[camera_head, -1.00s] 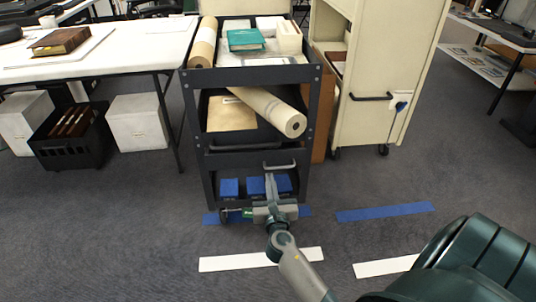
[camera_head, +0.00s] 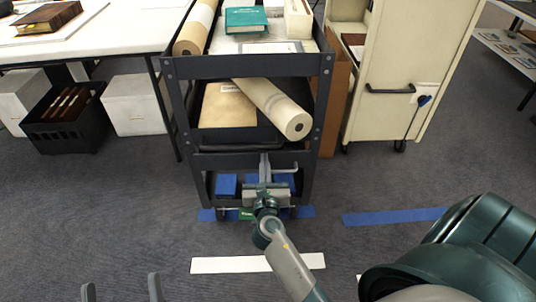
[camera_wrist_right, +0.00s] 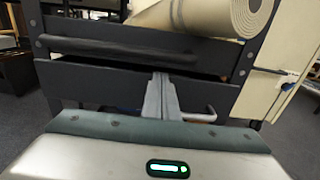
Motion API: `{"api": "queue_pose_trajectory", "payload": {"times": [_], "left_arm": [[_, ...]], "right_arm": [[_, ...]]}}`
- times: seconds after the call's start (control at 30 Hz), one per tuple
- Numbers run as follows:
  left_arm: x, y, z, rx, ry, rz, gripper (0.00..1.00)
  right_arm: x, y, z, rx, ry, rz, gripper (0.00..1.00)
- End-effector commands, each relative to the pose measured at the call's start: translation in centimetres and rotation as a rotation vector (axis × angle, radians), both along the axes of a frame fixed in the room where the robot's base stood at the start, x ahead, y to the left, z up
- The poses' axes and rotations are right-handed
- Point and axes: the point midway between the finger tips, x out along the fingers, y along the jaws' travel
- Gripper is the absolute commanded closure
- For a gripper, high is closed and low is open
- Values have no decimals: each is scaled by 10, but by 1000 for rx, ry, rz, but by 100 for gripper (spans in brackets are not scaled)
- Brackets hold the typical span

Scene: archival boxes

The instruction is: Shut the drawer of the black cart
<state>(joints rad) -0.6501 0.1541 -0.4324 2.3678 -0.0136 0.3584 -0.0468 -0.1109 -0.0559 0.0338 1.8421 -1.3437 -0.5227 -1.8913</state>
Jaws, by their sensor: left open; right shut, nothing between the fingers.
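The black cart (camera_head: 324,100) stands upright ahead of me. Its low drawer front (camera_head: 220,162) carries a pale bar handle (camera_head: 285,168). In the right wrist view, a dark gap shows above the drawer front (camera_wrist_right: 90,84); how far the drawer stands out is hard to tell. My right gripper (camera_head: 265,157) is shut and empty, its fingertips in front of the drawer front, just left of the handle. Whether they touch it I cannot tell. The handle (camera_wrist_right: 200,117) is partly hidden in the wrist view. My left gripper (camera_head: 121,287) is open and empty at the bottom left, away from the cart.
A rolled sheet (camera_head: 272,108) and a folder (camera_head: 226,106) lie on the middle shelf. Blue boxes (camera_head: 227,185) sit on the bottom shelf. A cream cart (camera_head: 385,115) stands at right, a white table (camera_head: 100,40) at left.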

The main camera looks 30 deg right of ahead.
Motion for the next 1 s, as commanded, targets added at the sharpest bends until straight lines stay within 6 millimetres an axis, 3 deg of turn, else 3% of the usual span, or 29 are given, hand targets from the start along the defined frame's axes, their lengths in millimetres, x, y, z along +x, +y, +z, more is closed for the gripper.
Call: {"api": "queue_pose_trajectory", "payload": {"times": [0.63,1.0], "left_arm": [[-4,0,6,-12,-30,0,23],[16,0,-23,54,137,-2,23]], "right_arm": [[1,3,1,-1,1,-1,100],[21,-8,1,1,-1,-1,100]]}}
